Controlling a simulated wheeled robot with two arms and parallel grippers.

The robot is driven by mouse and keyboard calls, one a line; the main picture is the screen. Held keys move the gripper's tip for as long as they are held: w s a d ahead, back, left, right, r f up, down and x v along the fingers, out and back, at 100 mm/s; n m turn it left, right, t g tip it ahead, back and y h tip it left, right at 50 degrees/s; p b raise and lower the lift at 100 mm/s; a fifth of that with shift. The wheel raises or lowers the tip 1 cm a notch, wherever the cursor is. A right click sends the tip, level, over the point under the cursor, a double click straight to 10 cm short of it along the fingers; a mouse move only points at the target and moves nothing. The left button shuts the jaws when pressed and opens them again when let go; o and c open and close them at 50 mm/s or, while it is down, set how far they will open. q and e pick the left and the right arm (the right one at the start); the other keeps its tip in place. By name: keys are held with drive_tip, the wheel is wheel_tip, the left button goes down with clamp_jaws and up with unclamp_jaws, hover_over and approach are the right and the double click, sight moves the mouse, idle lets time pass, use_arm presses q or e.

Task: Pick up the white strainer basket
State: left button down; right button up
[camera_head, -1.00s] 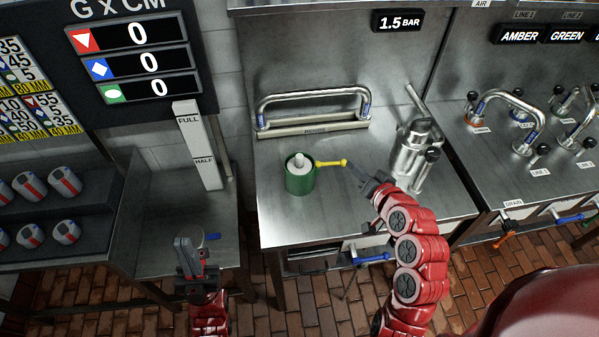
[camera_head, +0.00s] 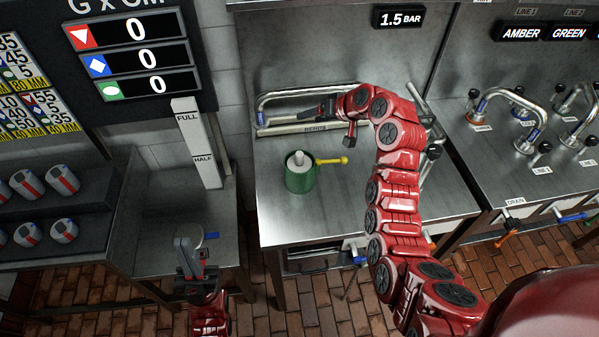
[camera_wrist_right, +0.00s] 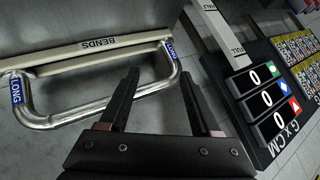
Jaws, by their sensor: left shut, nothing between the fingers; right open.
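A white piece (camera_head: 299,163), which looks like the strainer basket, sits in a green cylindrical holder (camera_head: 300,183) on the steel table. Only its top and a grey knob show; the rest is hidden inside. A yellow handle (camera_head: 335,161) sticks out to the right of the holder. My right gripper (camera_head: 318,112) is above and behind the holder, in front of the bent pipe. Its open, empty fingers also show in the right wrist view (camera_wrist_right: 158,88); the basket does not. My left gripper (camera_head: 183,243) is shut and empty at the lower left, by the side shelf.
A bent steel pipe (camera_wrist_right: 90,108) lies in the rack labelled BENDS (camera_wrist_right: 88,49) at the table's back. A metal fitting with black knobs (camera_head: 431,152) stands to the right, partly behind my right arm. The table front around the green holder (camera_head: 270,225) is clear.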

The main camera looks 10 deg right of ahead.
drive_tip(key=a+r+n+g, duration=0.2)
drive_tip(key=a+r, duration=0.1)
drive_tip(key=a, duration=0.1)
wheel_tip(320, 180, up, 7)
drive_tip(key=n+g+h+b, duration=0.1)
drive_tip(key=n+g+h, duration=0.4)
drive_tip(key=h, duration=0.1)
hover_over(299, 153)
drive_tip(key=f+p, duration=0.1)
drive_tip(key=f, duration=0.2)
drive_tip(key=f+p, duration=0.1)
drive_tip(key=f, duration=0.3)
drive_tip(key=f+p, duration=0.1)
drive_tip(key=f, duration=0.3)
drive_tip(key=shift+s+d+f, duration=0.1)
drive_tip(key=shift+d+f, duration=0.15)
drive_tip(key=f+p, duration=0.3)
drive_tip(key=f, duration=0.1)
drive_tip(key=shift+a+f+p, duration=0.2)
drive_tip(key=shift+p, duration=0.15)
drive_tip(key=shift+f, duration=0.45)
clamp_jaws()
